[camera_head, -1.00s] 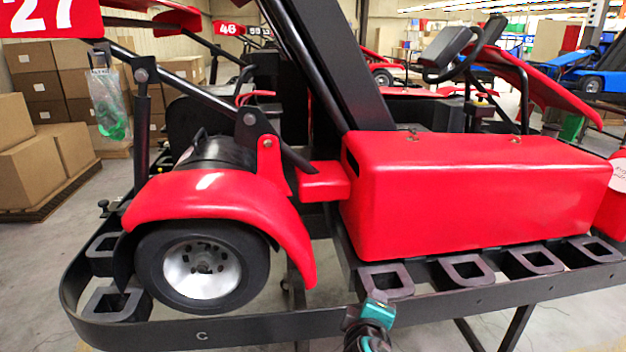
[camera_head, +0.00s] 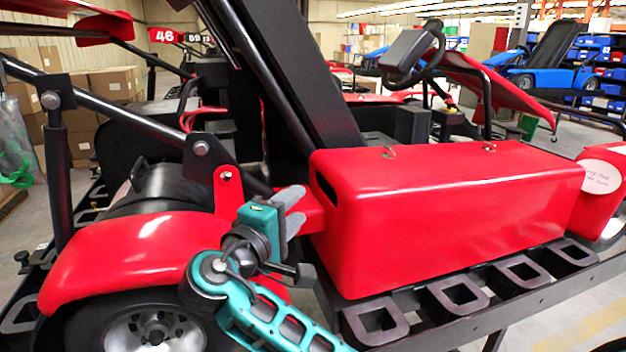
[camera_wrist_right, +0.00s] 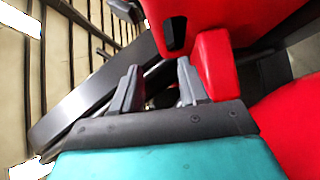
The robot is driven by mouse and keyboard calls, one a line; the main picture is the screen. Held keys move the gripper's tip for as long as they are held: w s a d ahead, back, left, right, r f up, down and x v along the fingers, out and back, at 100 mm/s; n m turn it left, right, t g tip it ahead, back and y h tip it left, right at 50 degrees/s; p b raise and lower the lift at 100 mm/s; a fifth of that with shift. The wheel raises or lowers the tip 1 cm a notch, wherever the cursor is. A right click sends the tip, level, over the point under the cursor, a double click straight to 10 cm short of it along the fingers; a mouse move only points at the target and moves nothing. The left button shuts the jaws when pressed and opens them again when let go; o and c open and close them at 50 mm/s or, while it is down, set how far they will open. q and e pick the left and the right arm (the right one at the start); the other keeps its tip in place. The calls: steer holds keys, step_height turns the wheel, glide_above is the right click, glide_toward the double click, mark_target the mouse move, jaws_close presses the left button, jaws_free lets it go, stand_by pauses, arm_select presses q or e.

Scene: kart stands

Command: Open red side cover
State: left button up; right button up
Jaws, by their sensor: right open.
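The red side cover (camera_head: 440,215) is a long box-shaped panel along the kart's side, resting closed above the black bumper rail. It has a dark slot at its left end and small metal latches (camera_head: 389,152) on its top edge. My right gripper (camera_head: 294,209) is open and empty, just left of the cover's left end, in front of a small red block. In the right wrist view, its two grey fingers (camera_wrist_right: 158,90) point toward red bodywork with a dark slot (camera_wrist_right: 174,35). Whether they touch anything is unclear. My left gripper is not in view.
The red rear fender and wheel (camera_head: 155,332) sit below and left of my right arm. The black bumper rail (camera_head: 470,322) with square loops runs under the cover. A black diagonal beam (camera_head: 290,75) rises behind. Boxes stand at the back left.

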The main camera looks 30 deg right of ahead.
mark_target(328, 180)
steer(key=p+x, duration=0.1)
steer(key=x, duration=1.1)
steer(key=shift+s+r, duration=0.1)
steer(key=shift+c, duration=0.4)
jaws_close()
steer(key=shift+a+f, duration=0.1)
steer(key=shift+f, duration=0.1)
